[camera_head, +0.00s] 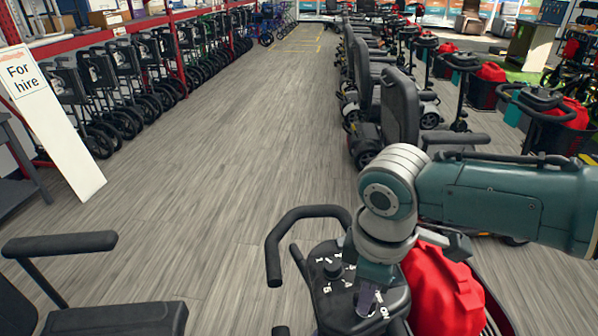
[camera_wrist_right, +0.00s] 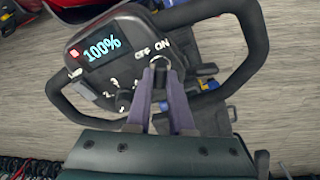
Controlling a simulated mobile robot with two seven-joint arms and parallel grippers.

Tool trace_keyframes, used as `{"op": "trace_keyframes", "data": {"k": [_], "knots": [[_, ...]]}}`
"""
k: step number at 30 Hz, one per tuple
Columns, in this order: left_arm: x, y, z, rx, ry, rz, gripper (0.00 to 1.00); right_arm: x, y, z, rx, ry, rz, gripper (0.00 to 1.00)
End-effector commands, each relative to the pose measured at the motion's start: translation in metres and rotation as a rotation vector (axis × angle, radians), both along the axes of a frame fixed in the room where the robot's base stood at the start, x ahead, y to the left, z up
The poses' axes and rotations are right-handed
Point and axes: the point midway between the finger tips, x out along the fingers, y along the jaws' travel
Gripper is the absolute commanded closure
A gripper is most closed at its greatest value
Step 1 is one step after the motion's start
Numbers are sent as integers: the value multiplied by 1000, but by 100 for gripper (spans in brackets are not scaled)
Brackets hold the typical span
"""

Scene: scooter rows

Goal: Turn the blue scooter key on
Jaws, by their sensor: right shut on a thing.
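The scooter's dark console (camera_head: 329,283) is at the bottom centre of the head view, with a looped black handlebar. In the right wrist view the console (camera_wrist_right: 88,72) has a lit "100%" display and OFF and ON marks. My right gripper (camera_head: 367,301) reaches down onto the console from above. In the right wrist view my right gripper's fingertips (camera_wrist_right: 161,64) are shut at the key switch, just below the OFF and ON marks. A grey ring (camera_wrist_right: 183,66) shows around the tips; the fingers mostly hide the key. My left gripper is out of view.
A numbered dial (camera_wrist_right: 124,99) sits close to the fingers. A red bag (camera_head: 440,285) lies beside the console. A black seat (camera_head: 85,320) is at bottom left. Parked scooters line the right, wheeled walkers the left. The grey aisle floor (camera_head: 235,130) between is clear.

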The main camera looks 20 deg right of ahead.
Motion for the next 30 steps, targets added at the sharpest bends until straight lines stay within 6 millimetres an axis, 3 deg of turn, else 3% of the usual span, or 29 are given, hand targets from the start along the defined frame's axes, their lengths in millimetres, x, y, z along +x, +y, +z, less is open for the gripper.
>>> {"op": "trace_keyframes", "data": {"k": [14,15,22,30], "knots": [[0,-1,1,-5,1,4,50,1,2,1,4,-4,-14,100],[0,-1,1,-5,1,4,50,1,2,1,4,-4,-14,76],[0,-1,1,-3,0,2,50,0,1,0,2,-3,-12,50],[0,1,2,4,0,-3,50,0,0,2,0,-3,-12,50]]}}
